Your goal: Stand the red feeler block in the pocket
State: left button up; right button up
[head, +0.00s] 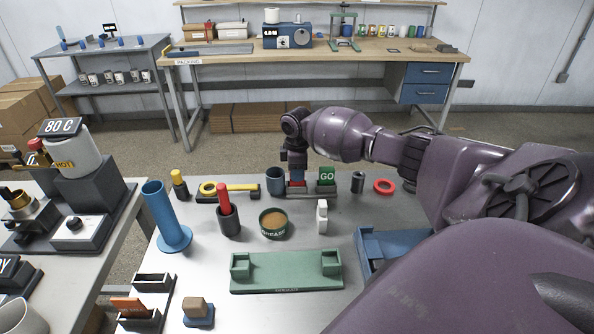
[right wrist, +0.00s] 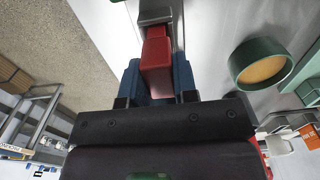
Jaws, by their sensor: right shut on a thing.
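My right gripper (head: 297,172) points down at the back of the metal table, over the dark holder (head: 298,190). It is shut on the red feeler block (right wrist: 156,55), which sits between its blue fingers in the right wrist view. The block's far end is at the grey holder (right wrist: 155,14); I cannot tell whether it is inside the pocket or only above it. In the head view the gripper hides most of the block. The green GO block (head: 327,175) stands just right of the gripper. My left gripper is not in view.
A dark blue cup (head: 275,181) stands close left of the gripper. A round green tin (head: 273,222) and a white block (head: 321,216) stand in front. A dark cylinder (head: 358,182) and a red ring (head: 383,186) lie to the right. A green fixture (head: 286,275) is nearer.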

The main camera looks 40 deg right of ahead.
jog(key=o, duration=1)
notch_tip(320, 180, up, 11)
jog(key=shift+f, duration=0.1)
dwell(0.4)
